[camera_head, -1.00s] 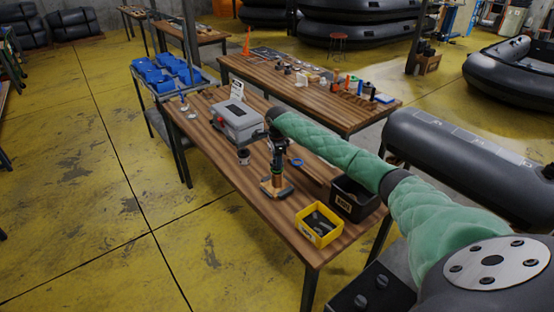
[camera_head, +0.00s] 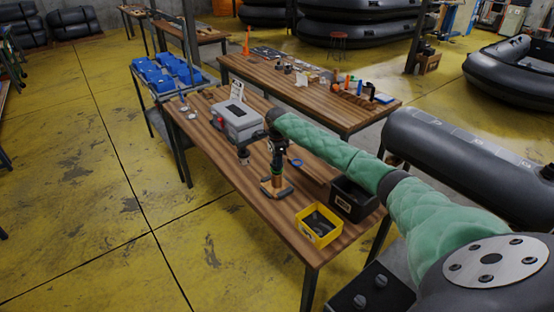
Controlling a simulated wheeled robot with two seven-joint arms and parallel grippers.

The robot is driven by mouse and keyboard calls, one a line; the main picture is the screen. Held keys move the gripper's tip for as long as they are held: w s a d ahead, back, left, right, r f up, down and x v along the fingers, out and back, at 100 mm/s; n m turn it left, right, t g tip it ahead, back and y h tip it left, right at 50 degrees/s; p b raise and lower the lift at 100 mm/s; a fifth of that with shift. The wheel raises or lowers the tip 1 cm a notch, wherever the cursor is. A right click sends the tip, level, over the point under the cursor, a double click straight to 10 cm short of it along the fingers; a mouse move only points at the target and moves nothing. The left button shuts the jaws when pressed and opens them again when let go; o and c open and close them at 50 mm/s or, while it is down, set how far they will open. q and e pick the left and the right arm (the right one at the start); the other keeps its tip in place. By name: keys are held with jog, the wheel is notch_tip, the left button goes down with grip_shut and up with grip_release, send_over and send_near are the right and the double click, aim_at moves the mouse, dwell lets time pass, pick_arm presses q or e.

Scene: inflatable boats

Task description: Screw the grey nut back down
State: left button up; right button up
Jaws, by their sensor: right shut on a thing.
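My right arm comes in from the right, and its dark gripper (camera_head: 277,168) points down over the wooden workbench. It is shut at the top of a small upright fitting (camera_head: 273,186) with a copper-coloured part and a dark base on the bench. The grey nut cannot be made out separately; the fingers and the small scale hide what lies between them. A small black and silver part (camera_head: 243,157) is left of the gripper. My left gripper is not in view.
On the workbench (camera_head: 300,245) are a grey box (camera_head: 238,122), a blue ring (camera_head: 296,163), a yellow bin (camera_head: 318,226) and a black bin (camera_head: 352,198). Another table (camera_head: 300,85) with small items stands behind. The bench's near left side is clear.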

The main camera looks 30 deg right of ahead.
jog(key=shift+f+p, duration=0.6)
jog(key=shift+p, duration=0.55)
dwell(2.4)
jog(key=shift+r+m+p, duration=0.2)
jog(key=shift+m+p, duration=0.4)
jog(key=shift+p, duration=0.55)
jog(key=shift+m+p, duration=0.5)
jog(key=shift+p, duration=0.35)
jog(key=shift+a+f+m+b, duration=0.15)
jog(key=shift+f+m+b, duration=0.2)
jog(key=shift+m, duration=1.45)
jog(key=m, duration=0.4)
jog(key=shift+r+m, duration=0.1)
jog(key=shift+m, duration=0.7)
